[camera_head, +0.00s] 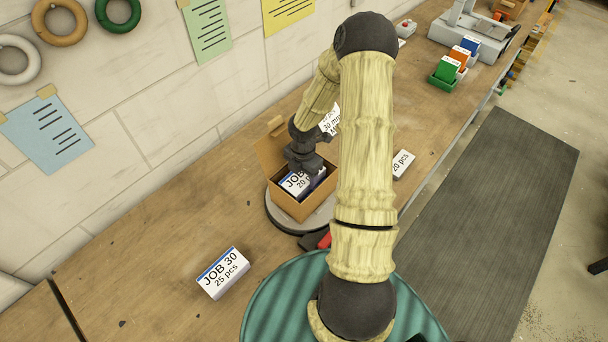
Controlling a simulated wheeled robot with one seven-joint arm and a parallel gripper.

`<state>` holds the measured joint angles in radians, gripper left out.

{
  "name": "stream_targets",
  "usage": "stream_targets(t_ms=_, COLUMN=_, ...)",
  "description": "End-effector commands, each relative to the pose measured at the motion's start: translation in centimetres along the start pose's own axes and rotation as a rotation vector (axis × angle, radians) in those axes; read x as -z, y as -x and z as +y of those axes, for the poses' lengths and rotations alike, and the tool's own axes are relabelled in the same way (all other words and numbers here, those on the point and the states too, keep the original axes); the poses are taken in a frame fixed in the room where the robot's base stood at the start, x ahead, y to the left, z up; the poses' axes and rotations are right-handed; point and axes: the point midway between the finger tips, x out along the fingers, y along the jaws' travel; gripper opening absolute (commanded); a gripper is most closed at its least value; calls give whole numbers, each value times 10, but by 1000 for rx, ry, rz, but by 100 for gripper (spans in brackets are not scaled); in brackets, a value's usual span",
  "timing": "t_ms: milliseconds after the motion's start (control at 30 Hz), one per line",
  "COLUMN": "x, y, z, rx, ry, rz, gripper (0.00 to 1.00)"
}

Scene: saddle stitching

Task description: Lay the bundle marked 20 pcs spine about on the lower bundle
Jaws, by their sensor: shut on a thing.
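A white bundle marked JOB and 20 p… (293,183) is in the open brown carton (301,209), partly covered by my gripper. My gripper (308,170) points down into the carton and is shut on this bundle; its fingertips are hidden. Another white edge with a blue strip shows at the right inside the carton, but I cannot tell whether it is a lower bundle. A second bundle marked 20 pcs (402,164) lies on the bench right of my arm, which partly hides it.
The carton stands on a grey round plate (283,222), with a red part (324,241) at its front. A bundle marked JOB 30, 25 pcs (223,272) lies on the bench at front left. Coloured trays (442,82) stand far right. The wall runs behind the carton.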

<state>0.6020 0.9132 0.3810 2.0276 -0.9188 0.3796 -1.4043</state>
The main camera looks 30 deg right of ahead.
Motion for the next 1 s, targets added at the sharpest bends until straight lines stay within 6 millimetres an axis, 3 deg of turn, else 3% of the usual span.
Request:
stream_targets(t_ms=667, x=-3, y=-16, z=-1, rx=-1, ry=-5, rz=-1, gripper=31)
stream_targets(t_ms=700, x=-3, y=-16, z=-2, rx=-1, ry=-5, rz=-1, gripper=65)
stream_targets(t_ms=733, x=-3, y=-16, z=-1, rx=-1, ry=-5, rz=-1, gripper=71)
stream_targets(t_ms=1000, x=-3, y=-15, z=-2, rx=-1, ry=-5, rz=-1, gripper=72)
